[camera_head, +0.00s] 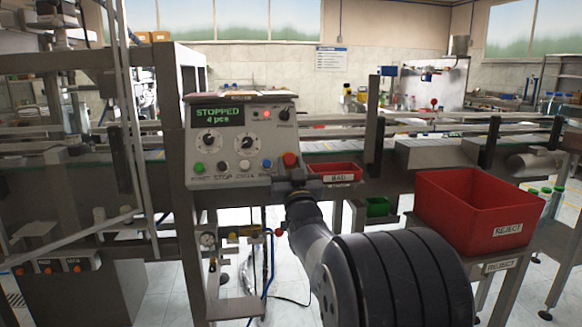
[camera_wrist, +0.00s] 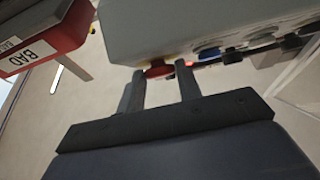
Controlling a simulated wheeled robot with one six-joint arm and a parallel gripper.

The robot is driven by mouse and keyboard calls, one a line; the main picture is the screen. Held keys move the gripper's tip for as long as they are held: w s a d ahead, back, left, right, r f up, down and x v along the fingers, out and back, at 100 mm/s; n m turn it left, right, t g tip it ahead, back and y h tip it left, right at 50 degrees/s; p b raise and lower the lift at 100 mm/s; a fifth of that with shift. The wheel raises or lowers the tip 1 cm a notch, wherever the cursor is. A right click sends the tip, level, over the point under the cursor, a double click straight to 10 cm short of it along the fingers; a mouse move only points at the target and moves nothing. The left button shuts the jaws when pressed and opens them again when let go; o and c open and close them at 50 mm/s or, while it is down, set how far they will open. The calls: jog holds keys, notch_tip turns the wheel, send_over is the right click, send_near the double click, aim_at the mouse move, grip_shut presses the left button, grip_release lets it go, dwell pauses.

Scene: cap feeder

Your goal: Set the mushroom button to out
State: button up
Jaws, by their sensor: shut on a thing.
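The mushroom button (camera_head: 290,159) is a red knob at the lower right corner of the grey control panel (camera_head: 222,170). In the wrist view the red mushroom button (camera_wrist: 158,71) shows between the two fingertips of my gripper (camera_wrist: 160,78), under the panel's edge. My gripper is shut on the button, with one finger on each side of it. In the head view my gripper (camera_head: 291,180) is partly hidden behind my arm, just below the button. Whether the button is pushed in or out I cannot tell. The panel's display (camera_head: 218,114) reads "STOPPED" and "4 pcs".
A red bin marked BAD (camera_head: 338,180) sits just right of the panel; it also shows in the wrist view (camera_wrist: 45,35). A larger red REJECT bin (camera_head: 470,225) stands farther right. Other buttons, among them a blue one (camera_head: 267,163), sit left of the mushroom button. Conveyor rails run behind.

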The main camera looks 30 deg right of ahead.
grip_shut()
jog(key=shift+s, duration=0.1)
jog(key=shift+s+a+r+b, duration=0.15)
jog(key=shift+s+r+b, duration=0.2)
jog(key=shift+b, duration=0.3)
jog(key=o, duration=0.6)
grip_release()
jog(key=shift+s, duration=0.1)
jog(key=v, duration=1)
jog(key=shift+s, duration=0.35)
jog(key=shift+a+f, duration=0.1)
